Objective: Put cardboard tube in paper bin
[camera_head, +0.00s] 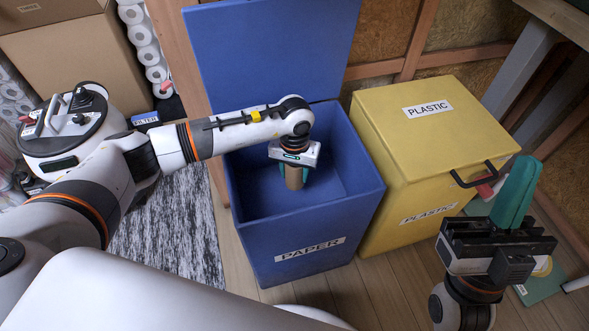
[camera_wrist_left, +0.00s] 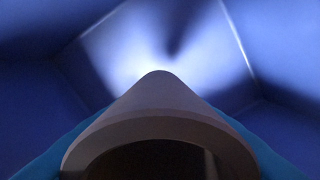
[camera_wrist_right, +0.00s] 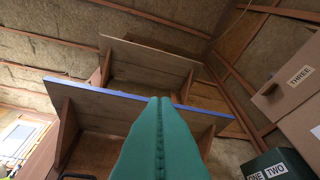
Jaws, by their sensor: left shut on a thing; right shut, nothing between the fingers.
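The paper bin (camera_head: 305,256) is a blue box labelled PAPER with its lid (camera_head: 270,50) raised. My left gripper (camera_head: 293,176) is down inside the bin's opening, shut on the brown cardboard tube (camera_head: 294,178). In the left wrist view the tube (camera_wrist_left: 160,115) runs away from the camera between the teal fingers, with the blue bin walls around it. I cannot tell whether the tube touches the bin floor. My right gripper (camera_head: 516,190) is shut and empty, pointing up at the right; its teal fingers also fill the middle of the right wrist view (camera_wrist_right: 160,140).
A yellow bin (camera_head: 420,150) labelled PLASTIC stands shut right of the paper bin. A grey table leg (camera_head: 525,60) is at the upper right. Cardboard boxes (camera_head: 65,55) and paper rolls (camera_head: 145,45) stand at the upper left. A patterned rug (camera_head: 175,235) lies left of the bin.

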